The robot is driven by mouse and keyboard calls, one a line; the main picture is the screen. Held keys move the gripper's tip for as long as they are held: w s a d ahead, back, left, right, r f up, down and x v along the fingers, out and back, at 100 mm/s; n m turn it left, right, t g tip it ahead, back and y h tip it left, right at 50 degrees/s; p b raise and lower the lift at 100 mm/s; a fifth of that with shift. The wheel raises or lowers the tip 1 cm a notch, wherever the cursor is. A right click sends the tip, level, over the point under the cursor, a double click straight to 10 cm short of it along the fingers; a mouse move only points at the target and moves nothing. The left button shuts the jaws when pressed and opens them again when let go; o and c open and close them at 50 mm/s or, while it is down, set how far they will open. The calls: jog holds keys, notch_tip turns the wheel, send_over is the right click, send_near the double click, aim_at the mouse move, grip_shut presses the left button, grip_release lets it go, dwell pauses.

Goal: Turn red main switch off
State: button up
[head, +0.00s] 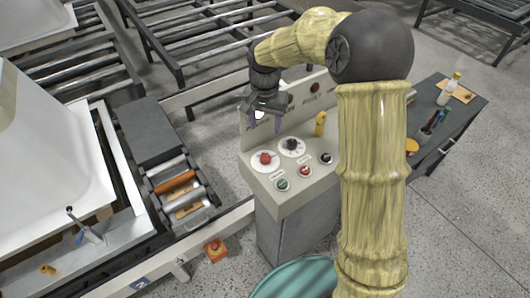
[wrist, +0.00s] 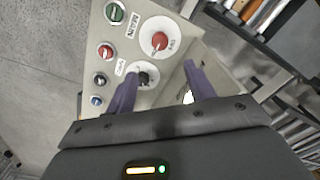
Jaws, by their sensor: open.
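A large red rotary switch (head: 264,157) on a white round plate sits on the sloped top of the control console (head: 262,186). It also shows in the wrist view (wrist: 158,42), its handle slanting to lower left. A label beside it in that view seems to read MAIN. My gripper (head: 265,121) is open and empty, above the console and apart from the switch. In the wrist view, its two purple fingers (wrist: 161,67) point toward the console, with the red switch beyond their tips and a black rotary switch (wrist: 145,78) beside the left finger.
A green knob (head: 282,184), smaller red knob (head: 305,171) and black knob (head: 326,158) line the console's front. A yellow object (head: 320,123) stands on the console near its raised back panel. A roller conveyor (head: 180,188) lies left. A dark side table (head: 440,120) is right.

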aim_at(265, 157)
notch_tip(265, 157, down, 13)
jog(key=shift+f+p, duration=0.2)
jog(key=shift+p, duration=0.55)
jog(key=c, duration=1)
